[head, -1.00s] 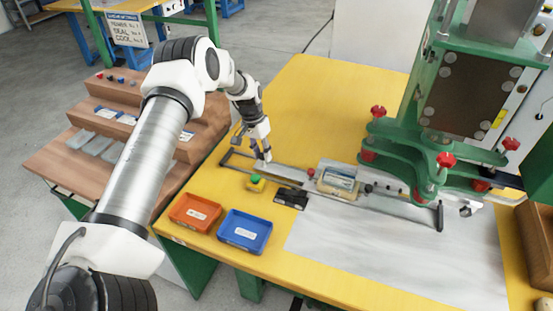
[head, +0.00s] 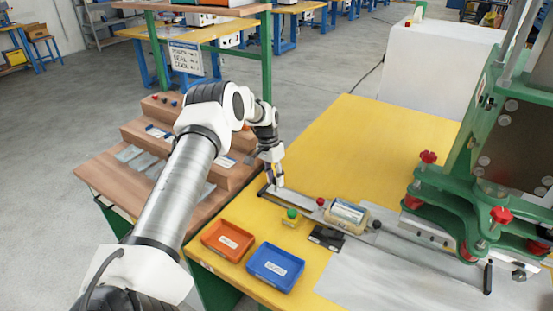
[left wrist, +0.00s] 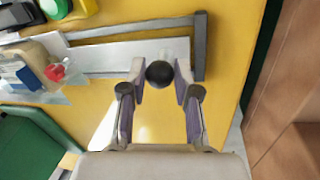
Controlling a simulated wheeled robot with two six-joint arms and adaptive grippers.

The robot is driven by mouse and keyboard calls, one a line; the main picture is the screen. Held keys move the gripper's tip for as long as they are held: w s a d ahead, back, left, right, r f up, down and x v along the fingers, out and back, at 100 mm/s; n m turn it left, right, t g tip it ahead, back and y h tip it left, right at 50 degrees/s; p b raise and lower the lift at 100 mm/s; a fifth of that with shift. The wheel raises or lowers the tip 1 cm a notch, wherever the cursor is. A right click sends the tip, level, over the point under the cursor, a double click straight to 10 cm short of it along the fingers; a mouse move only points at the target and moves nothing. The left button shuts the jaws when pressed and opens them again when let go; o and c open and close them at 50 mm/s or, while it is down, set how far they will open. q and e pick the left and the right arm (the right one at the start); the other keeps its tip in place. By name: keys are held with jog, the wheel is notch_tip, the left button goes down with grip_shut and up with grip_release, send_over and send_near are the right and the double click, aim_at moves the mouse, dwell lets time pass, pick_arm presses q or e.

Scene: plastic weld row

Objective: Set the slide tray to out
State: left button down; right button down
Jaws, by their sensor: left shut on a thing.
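The slide tray (head: 299,199) is a grey plate on a long rail frame on the yellow table. It reaches close to the frame's left end, away from the green press. It also shows in the left wrist view (left wrist: 115,60), near the frame's end bar (left wrist: 200,45). A tan part with a pale top (head: 347,214) and a red knob (head: 320,201) ride with it. My left gripper (head: 278,187) is at the tray's left end, shut on a round black knob (left wrist: 159,74). My right gripper is not in view.
A green press (head: 465,170) with red knobs stands over the rails at right. An orange bin (head: 227,240), a blue bin (head: 275,267), a green button (head: 291,216) and a black box (head: 326,237) sit in front of the rails. Yellow table behind is clear.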

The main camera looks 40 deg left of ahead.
pick_arm(q)
jog(key=c, duration=0.8)
grip_release()
jog(key=shift+a, duration=0.15)
jog(key=shift+c, duration=0.2)
jog(key=shift+a+f, duration=0.1)
jog(key=shift+a, duration=0.05)
notch_tip(320, 180, up, 12)
jog(key=a, duration=0.2)
jog(key=shift+a+f, duration=0.15)
jog(key=shift+a, duration=0.05)
